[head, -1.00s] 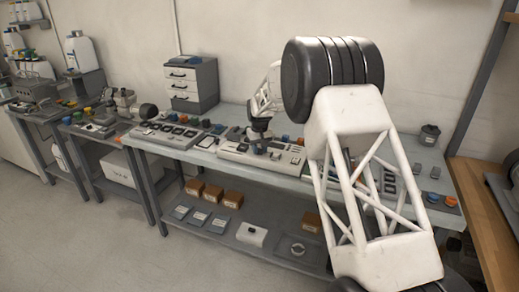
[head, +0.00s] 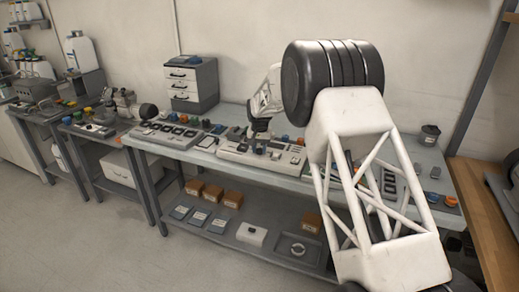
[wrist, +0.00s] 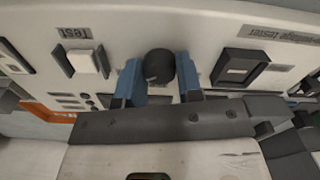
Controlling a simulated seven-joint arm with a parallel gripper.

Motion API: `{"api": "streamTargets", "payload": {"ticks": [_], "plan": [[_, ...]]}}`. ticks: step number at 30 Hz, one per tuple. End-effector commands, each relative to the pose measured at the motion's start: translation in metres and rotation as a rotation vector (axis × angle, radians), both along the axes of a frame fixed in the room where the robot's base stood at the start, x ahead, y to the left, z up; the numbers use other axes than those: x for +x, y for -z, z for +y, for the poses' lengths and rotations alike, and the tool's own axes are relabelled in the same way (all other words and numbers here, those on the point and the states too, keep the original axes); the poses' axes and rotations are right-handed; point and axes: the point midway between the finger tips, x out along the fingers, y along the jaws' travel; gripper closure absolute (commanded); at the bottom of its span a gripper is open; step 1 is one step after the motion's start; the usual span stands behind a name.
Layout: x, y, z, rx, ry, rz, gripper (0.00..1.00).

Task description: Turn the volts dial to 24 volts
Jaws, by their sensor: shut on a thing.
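In the wrist view, a round black dial (wrist: 158,66) sits on a light grey panel (wrist: 205,27). The two blue fingers of my gripper (wrist: 159,77) stand on either side of it and are shut on it. The dial's pointer and scale marks cannot be read, so its setting is unclear. In the head view, my gripper (head: 259,134) is down at the grey control panel (head: 232,154) on the bench; the dial is hidden there.
The wrist view shows a white switch marked TEST (wrist: 83,62) left of the dial and a square black-framed button (wrist: 239,67) to the right. In the head view, another panel (head: 160,138) stands to the left and a drawer unit (head: 192,83) behind.

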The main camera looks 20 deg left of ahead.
Motion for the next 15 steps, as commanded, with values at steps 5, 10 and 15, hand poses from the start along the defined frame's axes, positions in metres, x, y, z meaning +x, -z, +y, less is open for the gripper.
{"api": "streamTargets", "payload": {"ticks": [5,10,15], "plan": [[0.0,-0.0007,0.0002,0.0,-0.001,0.0,0.9],[0.0,-0.0005,0.0002,0.0,-0.001,-0.001,0.44],[0.0001,-0.0003,0.0001,0.0,-0.001,0.0,0.41]]}}
